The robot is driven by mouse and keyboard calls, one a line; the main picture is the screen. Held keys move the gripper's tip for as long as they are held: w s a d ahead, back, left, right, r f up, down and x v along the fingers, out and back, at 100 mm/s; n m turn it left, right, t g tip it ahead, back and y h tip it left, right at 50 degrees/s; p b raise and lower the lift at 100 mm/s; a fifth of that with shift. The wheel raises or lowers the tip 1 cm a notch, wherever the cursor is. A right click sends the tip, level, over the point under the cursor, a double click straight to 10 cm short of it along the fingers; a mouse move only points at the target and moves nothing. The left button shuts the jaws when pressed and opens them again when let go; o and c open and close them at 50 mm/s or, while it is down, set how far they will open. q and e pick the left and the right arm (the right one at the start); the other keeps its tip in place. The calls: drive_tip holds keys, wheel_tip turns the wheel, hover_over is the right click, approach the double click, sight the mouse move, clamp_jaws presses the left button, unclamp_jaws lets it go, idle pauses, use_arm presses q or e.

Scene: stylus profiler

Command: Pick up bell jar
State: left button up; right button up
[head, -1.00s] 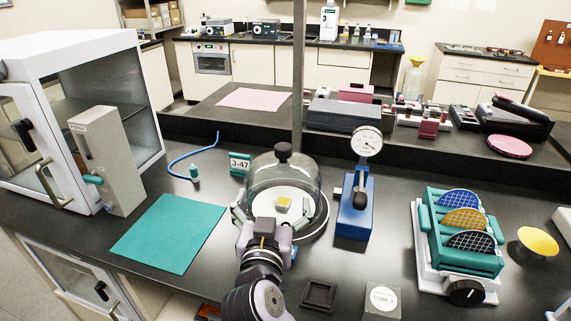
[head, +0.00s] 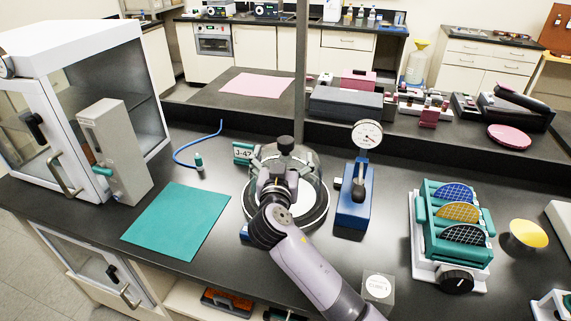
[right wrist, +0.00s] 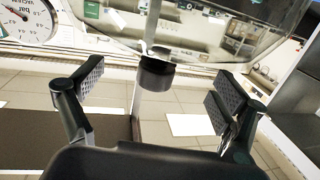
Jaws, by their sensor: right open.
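The bell jar (head: 312,172) is a clear glass dome with a black knob (head: 286,144) on top. It stands on a round white base (head: 310,213) in the middle of the bench. My right gripper (head: 282,168) is over the near side of the dome, close to the knob, and hides part of the jar. In the right wrist view, which looks upside down, the knob (right wrist: 157,72) shows between the two spread fingers of the right gripper (right wrist: 155,88). The gripper is open and empty; contact with the knob cannot be told. My left gripper is not in view.
A blue dial gauge stand (head: 355,200) is close to the jar's right. A teal wafer rack (head: 455,235) stands right.

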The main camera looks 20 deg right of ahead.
sight(285, 152)
drive_tip(key=p+x, duration=0.1)
drive_tip(key=x, duration=0.3)
drive_tip(key=shift+d+r, duration=0.1)
drive_tip(key=shift+c, duration=0.2)
clamp_jaws()
idle(1.0)
